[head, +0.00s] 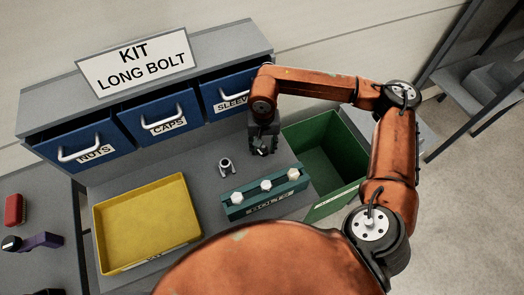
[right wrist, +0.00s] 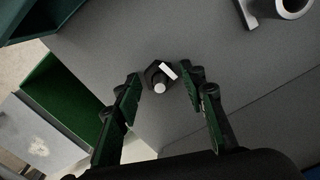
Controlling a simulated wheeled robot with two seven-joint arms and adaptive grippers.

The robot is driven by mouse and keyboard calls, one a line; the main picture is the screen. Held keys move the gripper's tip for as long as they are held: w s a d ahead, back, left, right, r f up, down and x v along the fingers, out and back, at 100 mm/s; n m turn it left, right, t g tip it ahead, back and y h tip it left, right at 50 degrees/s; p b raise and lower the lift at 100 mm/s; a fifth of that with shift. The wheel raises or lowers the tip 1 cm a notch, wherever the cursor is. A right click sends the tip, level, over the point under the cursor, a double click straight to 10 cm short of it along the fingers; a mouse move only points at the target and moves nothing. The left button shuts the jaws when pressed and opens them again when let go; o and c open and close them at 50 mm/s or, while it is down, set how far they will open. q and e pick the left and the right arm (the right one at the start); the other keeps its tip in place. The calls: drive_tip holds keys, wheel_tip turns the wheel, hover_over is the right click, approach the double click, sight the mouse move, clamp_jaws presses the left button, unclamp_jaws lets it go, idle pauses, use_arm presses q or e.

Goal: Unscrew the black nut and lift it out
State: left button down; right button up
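The black nut (right wrist: 153,72) shows in the right wrist view, with a pale round end (right wrist: 159,88) at its middle and a white mark beside it. My right gripper (right wrist: 163,77) is open, with its fingers apart on either side of the nut. I see a gap on both sides; the height between fingertips and nut is hard to tell. In the head view my right gripper (head: 263,150) points down over the grey worktop, left of the green bin, and largely hides the nut. My left gripper is not in view.
A teal block (head: 238,208) with three pale hex heads stands nearby. A grey fitting (head: 226,166) lies left of the gripper. A yellow tray (head: 148,222), an open green bin (head: 318,140) and blue drawers (head: 160,121) surround the worktop.

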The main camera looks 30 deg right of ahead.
drive_tip(key=m, duration=0.6)
drive_tip(key=shift+p, duration=0.35)
drive_tip(key=m+p, duration=0.1)
drive_tip(key=m, duration=0.5)
drive_tip(key=m+p, duration=0.1)
drive_tip(key=m, duration=0.5)
drive_tip(key=shift+r, duration=0.1)
drive_tip(key=m+p, duration=0.1)
drive_tip(key=m, duration=0.3)
drive_tip(key=shift+p, duration=0.3)
drive_tip(key=shift+m, duration=0.9)
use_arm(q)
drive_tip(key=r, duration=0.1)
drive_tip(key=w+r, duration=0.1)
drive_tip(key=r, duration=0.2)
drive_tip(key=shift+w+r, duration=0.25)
use_arm(e)
drive_tip(key=shift+c, duration=0.5)
